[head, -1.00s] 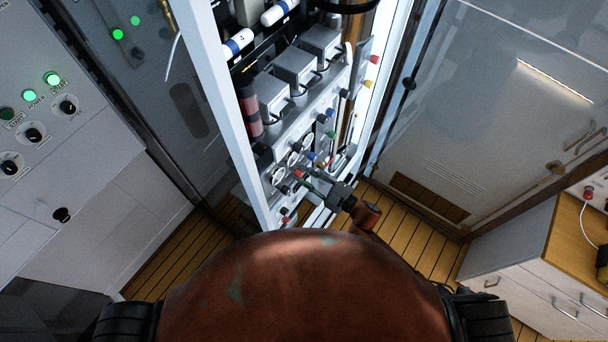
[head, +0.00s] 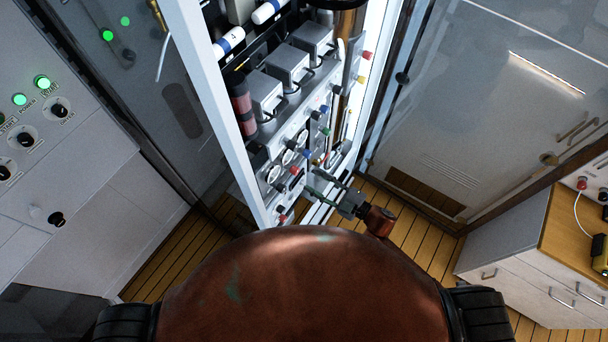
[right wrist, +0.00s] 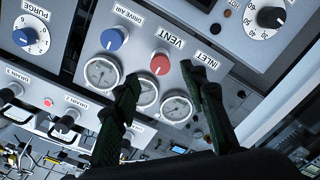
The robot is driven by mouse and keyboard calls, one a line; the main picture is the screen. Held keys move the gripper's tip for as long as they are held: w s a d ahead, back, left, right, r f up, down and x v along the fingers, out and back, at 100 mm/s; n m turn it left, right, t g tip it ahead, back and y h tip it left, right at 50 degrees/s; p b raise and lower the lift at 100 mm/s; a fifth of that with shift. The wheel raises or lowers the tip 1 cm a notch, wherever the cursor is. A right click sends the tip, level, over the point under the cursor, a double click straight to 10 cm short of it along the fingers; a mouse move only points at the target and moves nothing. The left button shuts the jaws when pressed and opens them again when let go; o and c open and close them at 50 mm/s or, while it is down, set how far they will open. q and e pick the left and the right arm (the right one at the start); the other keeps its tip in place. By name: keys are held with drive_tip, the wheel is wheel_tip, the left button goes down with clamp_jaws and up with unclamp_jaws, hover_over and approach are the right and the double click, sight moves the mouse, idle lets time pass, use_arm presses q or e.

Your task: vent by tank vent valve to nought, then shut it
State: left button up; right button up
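The red knob (right wrist: 160,63) labelled VENT sits on the grey panel in the right wrist view, above a row of three round gauges (right wrist: 145,90). The word "tank" is not readable on its label, and the needle readings are too small to tell. My right gripper (right wrist: 163,82) is open, its two dark green fingers apart on either side of the knob's line, with nothing between them. In the head view my right gripper (head: 318,185) is in front of the lower panel, a little off it. My left gripper is in neither view.
A blue knob (right wrist: 114,38) labelled DRIVE AIR is beside the red knob. A PURGE dial (right wrist: 31,36) and black drain knobs (right wrist: 65,123) are at the left. The open cabinet's white frame (head: 205,90) stands beside the panel. Wooden floor (head: 420,225) is clear at the right.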

drive_tip(key=v, duration=0.5)
drive_tip(key=shift+s+d, duration=0.1)
drive_tip(key=shift+d, duration=0.05)
idle(0.3)
